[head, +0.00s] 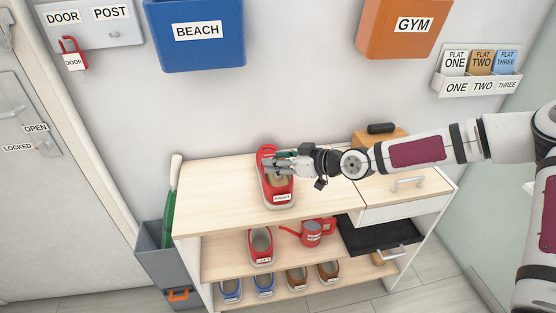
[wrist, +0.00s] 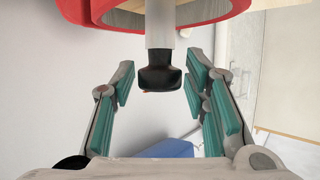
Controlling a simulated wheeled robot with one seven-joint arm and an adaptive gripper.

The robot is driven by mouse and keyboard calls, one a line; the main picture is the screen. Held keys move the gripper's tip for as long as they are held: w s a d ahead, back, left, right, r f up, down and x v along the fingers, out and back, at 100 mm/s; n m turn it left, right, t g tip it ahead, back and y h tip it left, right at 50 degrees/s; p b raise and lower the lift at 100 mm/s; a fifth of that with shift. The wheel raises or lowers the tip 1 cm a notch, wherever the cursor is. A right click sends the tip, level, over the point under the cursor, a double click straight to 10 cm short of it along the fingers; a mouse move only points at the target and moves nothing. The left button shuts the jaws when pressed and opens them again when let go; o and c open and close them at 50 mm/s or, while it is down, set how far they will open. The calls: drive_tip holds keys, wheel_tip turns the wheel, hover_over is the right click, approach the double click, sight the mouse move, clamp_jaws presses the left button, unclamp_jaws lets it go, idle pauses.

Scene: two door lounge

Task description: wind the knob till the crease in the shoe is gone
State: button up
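A red shoe (head: 266,188) with a white label stands on the top of the wooden shelf unit, and its red edge (wrist: 190,18) also fills the top of the wrist view. Something wooden shows in its opening. In the wrist view, a black knob (wrist: 158,78) sits at the end of a pale shaft coming from the shoe. My gripper (wrist: 160,82) is open, its teal-padded fingers on either side of the knob, with gaps on both sides. In the head view my gripper (head: 272,161) covers part of the shoe and hides the knob. I cannot make out a crease.
Another red shoe (head: 262,246) and a red watering can (head: 312,234) stand on the middle shelf. Blue and brown shoes line the bottom shelf. A tan box (head: 368,138) is behind my arm. The top's left part (head: 215,180) is clear.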

clamp_jaws()
drive_tip(key=shift+s+r+t+p, duration=0.15)
drive_tip(key=shift+t+p, duration=0.15)
drive_tip(key=shift+p, duration=0.2)
